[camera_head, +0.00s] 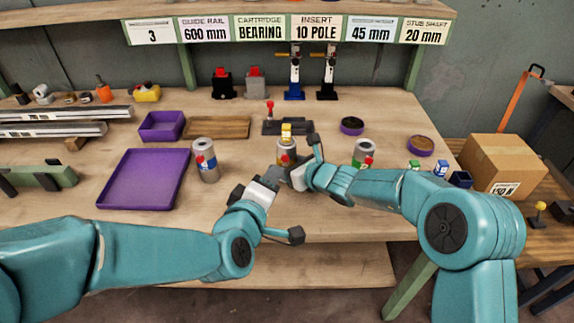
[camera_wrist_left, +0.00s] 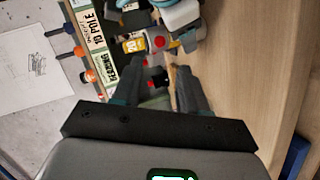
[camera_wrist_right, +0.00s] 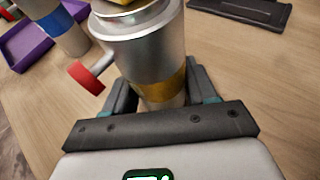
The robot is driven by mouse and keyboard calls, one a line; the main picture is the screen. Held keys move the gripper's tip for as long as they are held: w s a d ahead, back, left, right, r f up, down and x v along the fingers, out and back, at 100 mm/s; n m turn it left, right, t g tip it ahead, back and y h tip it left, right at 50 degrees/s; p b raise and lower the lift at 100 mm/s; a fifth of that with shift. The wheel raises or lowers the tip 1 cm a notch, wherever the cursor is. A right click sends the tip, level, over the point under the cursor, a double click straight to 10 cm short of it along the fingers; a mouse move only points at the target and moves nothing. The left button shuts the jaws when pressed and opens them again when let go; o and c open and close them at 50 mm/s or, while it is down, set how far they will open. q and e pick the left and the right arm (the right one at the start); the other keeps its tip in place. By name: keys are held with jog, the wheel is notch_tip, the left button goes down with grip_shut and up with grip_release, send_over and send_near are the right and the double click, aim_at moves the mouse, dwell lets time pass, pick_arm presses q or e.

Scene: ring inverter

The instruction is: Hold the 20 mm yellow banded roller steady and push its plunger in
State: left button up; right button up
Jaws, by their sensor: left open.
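The yellow banded roller (camera_head: 286,147) is a silver cylinder standing upright on the bench, with a yellow block on top. In the right wrist view its yellow band (camera_wrist_right: 163,88) sits between the fingers of my right gripper (camera_wrist_right: 160,85), which look closed against its sides. The red-tipped plunger (camera_wrist_right: 86,77) sticks out from its side. In the left wrist view the yellow face marked 20 (camera_wrist_left: 134,44) and the red plunger tip (camera_wrist_left: 159,42) lie beyond the fingertips. My left gripper (camera_wrist_left: 158,70) is open and empty, short of the plunger. The head view mostly hides both sets of fingers.
A blue banded roller (camera_head: 206,163) stands left and a green banded roller (camera_head: 363,155) right. A purple tray (camera_head: 112,204) lies at left. A dark fixture with a red knob (camera_head: 269,106) stands behind. Purple round dishes (camera_head: 351,125) are on the right. The front bench edge is clear.

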jog(key=c, duration=0.5)
pick_arm(q)
jog(key=shift+c, duration=1.2)
pick_arm(e)
jog(key=shift+c, duration=1.1)
pick_arm(q)
grip_shut()
jog(key=n+y, duration=0.1)
jog(key=n, duration=0.7)
jog(key=s+d+n+y, duration=0.1)
jog(key=n, duration=0.7)
jog(key=s+d+n+y, duration=0.1)
jog(key=n, duration=0.7)
jog(key=shift+r, duration=0.4)
